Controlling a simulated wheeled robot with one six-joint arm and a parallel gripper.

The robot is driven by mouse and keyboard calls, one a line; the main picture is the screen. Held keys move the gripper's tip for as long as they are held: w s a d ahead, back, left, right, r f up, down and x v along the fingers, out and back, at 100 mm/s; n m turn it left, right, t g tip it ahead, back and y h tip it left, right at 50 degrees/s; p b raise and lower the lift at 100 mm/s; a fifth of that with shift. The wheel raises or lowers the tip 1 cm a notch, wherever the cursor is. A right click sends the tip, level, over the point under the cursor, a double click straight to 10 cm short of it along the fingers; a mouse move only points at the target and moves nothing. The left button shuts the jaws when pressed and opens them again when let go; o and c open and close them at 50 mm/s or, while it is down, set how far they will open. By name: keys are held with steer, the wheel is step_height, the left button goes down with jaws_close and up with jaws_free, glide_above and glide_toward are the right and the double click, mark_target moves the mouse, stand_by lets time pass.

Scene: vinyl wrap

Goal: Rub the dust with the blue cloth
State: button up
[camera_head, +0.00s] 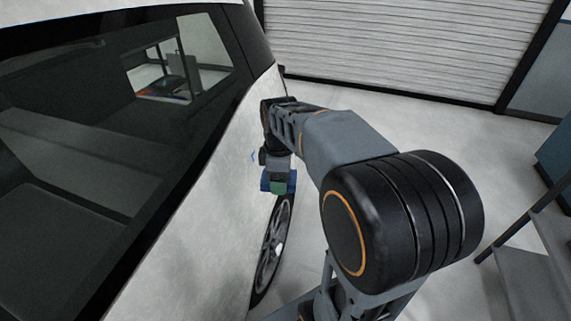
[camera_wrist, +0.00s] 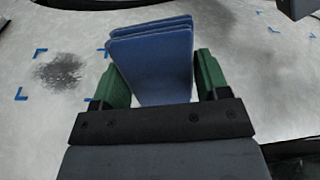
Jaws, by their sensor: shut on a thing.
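The blue cloth (camera_wrist: 155,65) is a folded stack between the green fingers of my gripper (camera_wrist: 153,82) in the wrist view. My gripper is shut on it. In the head view my gripper (camera_head: 278,186) is beside the white car's side panel, with a little of the blue cloth (camera_head: 265,181) showing. The dust (camera_wrist: 60,71) is a dark grey smudge on the white panel, left of the cloth in the wrist view, framed by blue corner marks (camera_wrist: 21,94). The cloth is apart from the dust in that view. Whether the cloth touches the panel cannot be told.
The white car (camera_head: 190,215) fills the left, with dark windows (camera_head: 85,130) and a wheel (camera_head: 271,245) below my gripper. More blue marks (camera_wrist: 274,29) show at the upper right of the wrist view. A roller door (camera_head: 400,45) stands behind. A metal step frame (camera_head: 520,265) is at right.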

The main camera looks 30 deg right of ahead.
step_height(320, 180, down, 6)
steer(key=w+a+f+m+y+b, duration=0.1)
steer(key=w+m+y+b, duration=0.1)
steer(key=m+y+b, duration=0.15)
steer(key=m+t+y+b, duration=0.4)
steer(key=m+t+y, duration=0.3)
steer(key=m+t, duration=0.3)
glide_toward(260, 173)
steer(key=shift+n+t, duration=0.4)
steer(key=shift+n, duration=0.15)
steer(key=shift+f+p+x, duration=0.1)
steer(key=shift+p+x, duration=0.3)
steer(key=shift+x, duration=0.95)
steer(key=shift+f+p+x, duration=0.15)
steer(key=shift+p+x, duration=0.2)
steer(key=shift+x, duration=0.95)
steer(key=shift+s+a, duration=0.1)
steer(key=shift+b+x, duration=0.85)
steer(key=shift+x, duration=0.1)
